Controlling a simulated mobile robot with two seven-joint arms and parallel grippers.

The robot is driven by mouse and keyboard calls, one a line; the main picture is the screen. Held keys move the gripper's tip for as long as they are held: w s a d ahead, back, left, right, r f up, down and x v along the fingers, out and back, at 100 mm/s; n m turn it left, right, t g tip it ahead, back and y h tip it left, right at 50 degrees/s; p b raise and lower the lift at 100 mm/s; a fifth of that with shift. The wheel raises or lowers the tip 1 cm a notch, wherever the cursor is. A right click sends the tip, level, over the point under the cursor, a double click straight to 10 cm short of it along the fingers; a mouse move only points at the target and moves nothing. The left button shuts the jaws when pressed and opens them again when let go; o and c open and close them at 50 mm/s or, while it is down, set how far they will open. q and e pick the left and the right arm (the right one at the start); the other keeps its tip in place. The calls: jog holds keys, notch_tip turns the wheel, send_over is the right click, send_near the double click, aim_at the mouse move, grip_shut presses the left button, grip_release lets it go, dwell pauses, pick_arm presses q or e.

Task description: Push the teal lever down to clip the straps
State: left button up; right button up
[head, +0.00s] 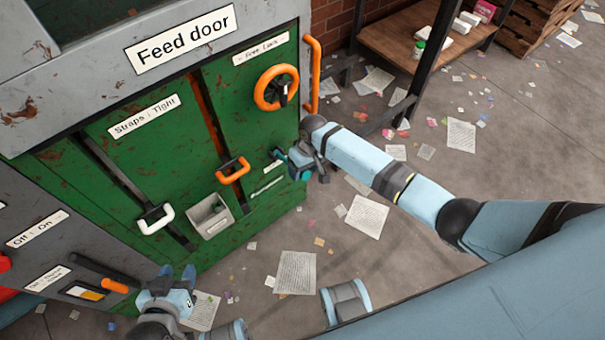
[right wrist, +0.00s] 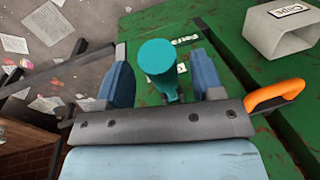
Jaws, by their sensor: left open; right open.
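The teal lever (right wrist: 160,60) sits on the green feed door, its round knob facing the right wrist camera. In the head view its teal end (head: 278,153) shows at the door's right side, partly hidden by my right gripper (head: 299,163). My right gripper (right wrist: 158,80) is open, with one blue finger on each side of the knob. I cannot tell if either finger touches it. The straps (head: 206,112) run down the green door, with an orange handle (head: 233,170) and a white handle (head: 155,218). My left gripper (head: 177,273) is open and empty, low in front of the machine.
An orange wheel (head: 276,88) and upright orange handle (head: 313,72) are above. A shelf (head: 412,45) stands behind. Papers litter the floor.

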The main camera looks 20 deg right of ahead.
jog(key=shift+a+f, duration=0.15)
jog(key=shift+f, duration=0.8)
pick_arm(q)
jog(key=shift+d+f, duration=0.15)
jog(key=shift+f, duration=0.05)
pick_arm(e)
grip_shut()
